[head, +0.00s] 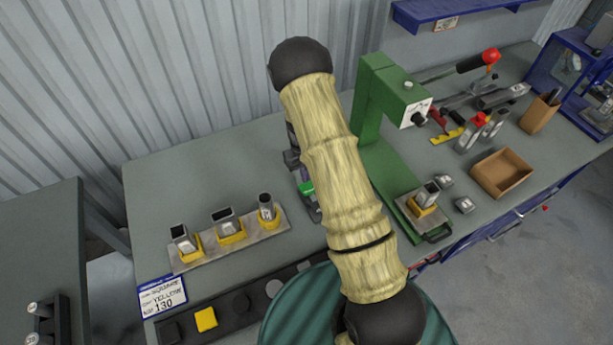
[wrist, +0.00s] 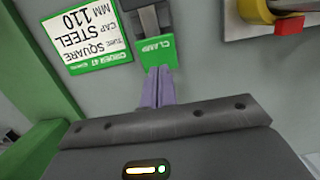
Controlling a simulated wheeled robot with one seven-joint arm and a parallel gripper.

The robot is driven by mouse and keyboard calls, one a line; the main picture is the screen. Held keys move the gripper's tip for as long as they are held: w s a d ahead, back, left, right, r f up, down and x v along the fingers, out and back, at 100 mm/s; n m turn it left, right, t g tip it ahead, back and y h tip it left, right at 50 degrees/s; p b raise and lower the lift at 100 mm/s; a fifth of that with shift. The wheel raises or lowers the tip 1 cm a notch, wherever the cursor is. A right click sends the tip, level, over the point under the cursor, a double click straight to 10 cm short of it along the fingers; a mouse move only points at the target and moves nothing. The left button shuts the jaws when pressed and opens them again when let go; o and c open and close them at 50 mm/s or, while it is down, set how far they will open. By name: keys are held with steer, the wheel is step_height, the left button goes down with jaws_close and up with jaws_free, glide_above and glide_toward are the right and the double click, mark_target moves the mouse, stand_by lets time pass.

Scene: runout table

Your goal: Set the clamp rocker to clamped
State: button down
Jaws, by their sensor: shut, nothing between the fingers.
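In the wrist view, a green plate marked CLAMP (wrist: 157,50) sits at the top centre, with a dark grey and light grey part (wrist: 152,18) just beyond it, cut by the frame edge. I take this to be the clamp rocker's place; which way the rocker is tipped cannot be told. My gripper (wrist: 157,72) is shut and empty, its narrow purple-grey fingertips at the near edge of the green plate. Contact cannot be told.
A green press (head: 372,105) stands right of my arm. A steel rack (head: 240,240) with several tubes in yellow holders lies left. A green order card (wrist: 88,38) lies beside the CLAMP plate. A cardboard tray (head: 503,172) is at the right. The table's back left is clear.

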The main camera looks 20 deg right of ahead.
steer(key=shift+w+r+p, duration=0.1)
steer(key=shift+r+p, duration=0.25)
steer(key=shift+r, duration=0.6)
steer(key=shift+w+r+b, duration=0.15)
steer(key=shift+w+b, duration=0.05)
steer(key=shift+b, duration=0.25)
step_height(320, 180, up, 9)
steer(key=w+b, duration=0.1)
steer(key=b, duration=0.2)
steer(key=shift+w+a, duration=0.15)
steer(key=shift+w, duration=0.2)
steer(key=shift+r, duration=0.1)
steer(key=s+r+t, duration=0.1)
steer(key=s+r, duration=0.2)
steer(key=s, duration=0.4)
steer(key=s+a+r+m+t, duration=0.1)
steer(key=s+r, duration=0.2)
steer(key=s, duration=0.4)
steer(key=s+r+t, duration=0.2)
steer(key=s+r, duration=0.1)
steer(key=s, duration=0.4)
steer(key=shift+a+r+m, duration=0.2)
steer(key=shift+r+m, duration=0.2)
